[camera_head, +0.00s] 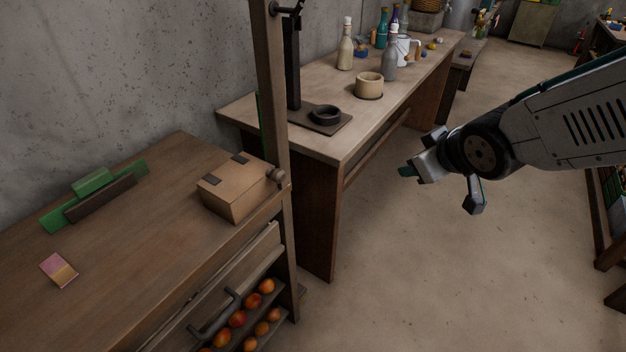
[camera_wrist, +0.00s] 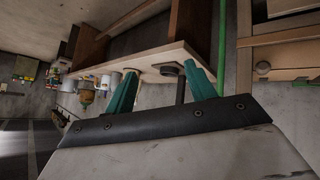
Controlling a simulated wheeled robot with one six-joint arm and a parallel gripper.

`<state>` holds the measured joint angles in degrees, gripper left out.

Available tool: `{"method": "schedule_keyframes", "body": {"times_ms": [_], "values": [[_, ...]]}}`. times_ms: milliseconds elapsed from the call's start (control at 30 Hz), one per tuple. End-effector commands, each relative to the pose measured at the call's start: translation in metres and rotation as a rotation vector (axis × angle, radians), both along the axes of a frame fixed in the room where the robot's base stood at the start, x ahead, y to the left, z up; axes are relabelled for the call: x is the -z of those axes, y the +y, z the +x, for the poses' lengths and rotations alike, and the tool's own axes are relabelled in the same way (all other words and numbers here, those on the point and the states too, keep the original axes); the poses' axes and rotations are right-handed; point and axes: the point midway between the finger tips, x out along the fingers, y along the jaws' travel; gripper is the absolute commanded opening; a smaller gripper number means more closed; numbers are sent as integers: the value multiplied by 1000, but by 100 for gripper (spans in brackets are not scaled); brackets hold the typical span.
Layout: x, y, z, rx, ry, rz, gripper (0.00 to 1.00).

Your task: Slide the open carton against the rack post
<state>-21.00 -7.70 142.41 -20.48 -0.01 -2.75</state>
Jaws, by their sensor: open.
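The brown carton (camera_head: 228,198) sits near the right end of the wooden bench top, with two dark patches on its top; I cannot tell how far its lid is open. The wooden rack post (camera_head: 271,85) rises at the bench's right corner, just beside the carton's right side. I cannot tell whether they touch. My gripper (camera_head: 440,188) is open and empty, over the floor to the right, well apart from the carton. Its teal fingers also show spread in the wrist view (camera_wrist: 161,85).
A green and dark brown block piece (camera_head: 95,196) and a small pink-yellow card (camera_head: 59,269) lie on the bench. Oranges (camera_head: 238,319) sit on a shelf below. The second table (camera_head: 335,125) holds bottles, a bowl and a dark stand. Floor beneath my arm is clear.

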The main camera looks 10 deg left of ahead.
Motion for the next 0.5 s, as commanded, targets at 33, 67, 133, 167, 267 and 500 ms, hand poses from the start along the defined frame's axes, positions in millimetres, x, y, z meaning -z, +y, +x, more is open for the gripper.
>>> {"method": "schedule_keyframes", "body": {"times_ms": [33, 67, 133, 167, 267, 500], "values": [[15, 34, 6, -99, -38, 20, 55], [21, 53, 9, -156, -69, 38, 55], [33, 97, 9, -285, -132, 89, 55], [38, 113, 7, -334, -154, 113, 55], [51, 160, -5, -473, -212, 191, 55], [64, 210, -29, -631, -272, 305, 55]]}}
